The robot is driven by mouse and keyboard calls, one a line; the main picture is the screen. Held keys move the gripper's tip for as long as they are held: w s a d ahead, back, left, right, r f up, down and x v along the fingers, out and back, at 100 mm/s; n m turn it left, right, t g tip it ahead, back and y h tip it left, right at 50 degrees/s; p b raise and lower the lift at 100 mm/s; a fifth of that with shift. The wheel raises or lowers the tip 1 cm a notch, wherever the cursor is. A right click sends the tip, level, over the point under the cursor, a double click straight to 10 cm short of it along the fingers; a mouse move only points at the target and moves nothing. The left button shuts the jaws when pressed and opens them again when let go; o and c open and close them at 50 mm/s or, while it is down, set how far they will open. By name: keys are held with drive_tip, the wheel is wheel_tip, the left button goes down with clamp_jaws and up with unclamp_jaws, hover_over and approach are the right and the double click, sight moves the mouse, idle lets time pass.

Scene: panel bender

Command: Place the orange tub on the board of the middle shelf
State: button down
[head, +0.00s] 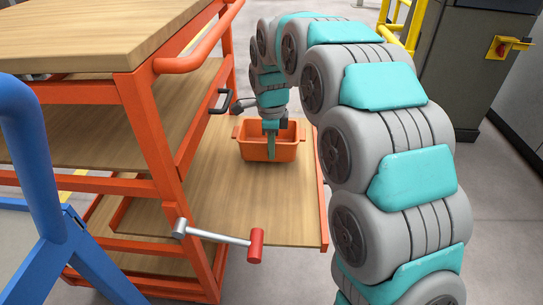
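The orange tub (286,151) is in the middle of the head view, over the far part of a wooden board (240,205) that sticks out to the right from the orange shelf rack (152,130). The tub is upright and looks to be on the board, though its contact is hard to judge. My gripper (270,140) reaches down at the tub's near wall. One teal finger shows in front of that wall; the other finger is hidden, so I cannot tell whether it grips the wall.
The rack has a thick wooden top (90,35) and further boards below. A lever with a red knob (256,246) juts out at the near side. A black handle (221,101) is on the rack. A blue frame (45,190) stands at left, a grey cabinet (470,60) at right.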

drive_tip(key=shift+f, duration=1.25)
drive_tip(key=shift+f, duration=0.1)
drive_tip(key=c, duration=1)
unclamp_jaws()
drive_tip(key=shift+c, duration=0.2)
wheel_tip(320, 180, up, 12)
drive_tip(key=shift+s, duration=0.4)
drive_tip(key=s+d+f+n, duration=0.3)
drive_tip(key=s+d+n, duration=0.2)
drive_tip(key=s, duration=0.7)
drive_tip(key=s+d+f+n+g, duration=0.1)
drive_tip(key=s+d+f+n, duration=0.2)
drive_tip(key=s, duration=1)
drive_tip(key=s+d+f+n+g, duration=0.1)
drive_tip(key=s+d+f+n, duration=0.2)
drive_tip(key=s+d+n, duration=0.6)
drive_tip(key=s+n, duration=0.1)
drive_tip(key=s, duration=0.3)
